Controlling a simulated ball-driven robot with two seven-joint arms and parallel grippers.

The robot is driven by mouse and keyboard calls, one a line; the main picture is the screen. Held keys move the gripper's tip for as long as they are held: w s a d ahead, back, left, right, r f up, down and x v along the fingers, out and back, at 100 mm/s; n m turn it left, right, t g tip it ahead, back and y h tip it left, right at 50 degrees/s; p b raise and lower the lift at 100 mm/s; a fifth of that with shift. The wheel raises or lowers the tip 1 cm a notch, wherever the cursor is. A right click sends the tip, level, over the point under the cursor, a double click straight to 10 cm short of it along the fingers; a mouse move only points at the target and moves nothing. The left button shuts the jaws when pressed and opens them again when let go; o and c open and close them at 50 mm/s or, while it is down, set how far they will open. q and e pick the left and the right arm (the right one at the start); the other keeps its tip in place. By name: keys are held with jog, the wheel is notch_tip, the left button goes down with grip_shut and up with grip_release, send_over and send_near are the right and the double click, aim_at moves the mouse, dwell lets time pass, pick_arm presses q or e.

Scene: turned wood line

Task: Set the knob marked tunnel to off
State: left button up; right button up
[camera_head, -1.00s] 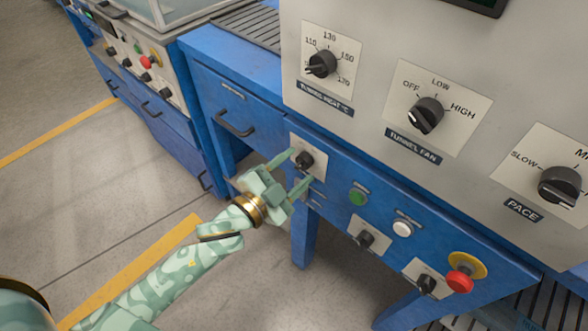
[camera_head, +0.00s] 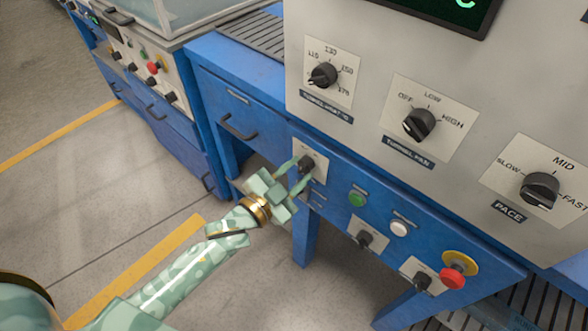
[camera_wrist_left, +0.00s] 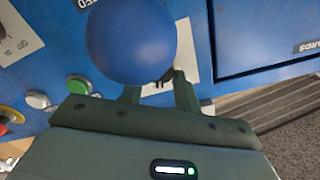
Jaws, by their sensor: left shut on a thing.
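My left gripper (camera_head: 296,177) is shut on a black knob (camera_head: 306,163) with a pale plate, on the blue front panel below the grey console. In the left wrist view the two fingers (camera_wrist_left: 158,95) reach to the pale plate (camera_wrist_left: 185,50), and only a dark bit of the knob (camera_wrist_left: 167,77) shows between them. A blue round shape hides the rest of it. I cannot read this knob's marking or see where it points. My right gripper is not in view.
Right of the held knob are a green button (camera_head: 357,199), a white button (camera_head: 399,228), two more black knobs (camera_head: 365,240) (camera_head: 422,281) and a red stop button (camera_head: 453,277). The grey console above carries tunnel heat (camera_head: 323,75), tunnel fan (camera_head: 419,123) and pace (camera_head: 540,189) knobs.

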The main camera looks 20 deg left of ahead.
pick_arm(q)
jog(key=n+p, duration=0.4)
jog(key=shift+r+n+p, duration=0.25)
jog(key=shift+n+p, duration=0.05)
jog(key=shift+f+n+p, duration=0.1)
jog(key=shift+n+p, duration=0.85)
jog(key=shift+n, duration=0.25)
jog(key=shift+f+n+p, duration=0.2)
jog(key=shift+n+p, duration=0.55)
jog(key=shift+n, duration=0.65)
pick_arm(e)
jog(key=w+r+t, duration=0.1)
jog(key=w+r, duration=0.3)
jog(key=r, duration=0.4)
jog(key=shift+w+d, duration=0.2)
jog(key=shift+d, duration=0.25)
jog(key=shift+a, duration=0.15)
pick_arm(q)
jog(key=o, duration=1)
jog(key=shift+s, duration=0.1)
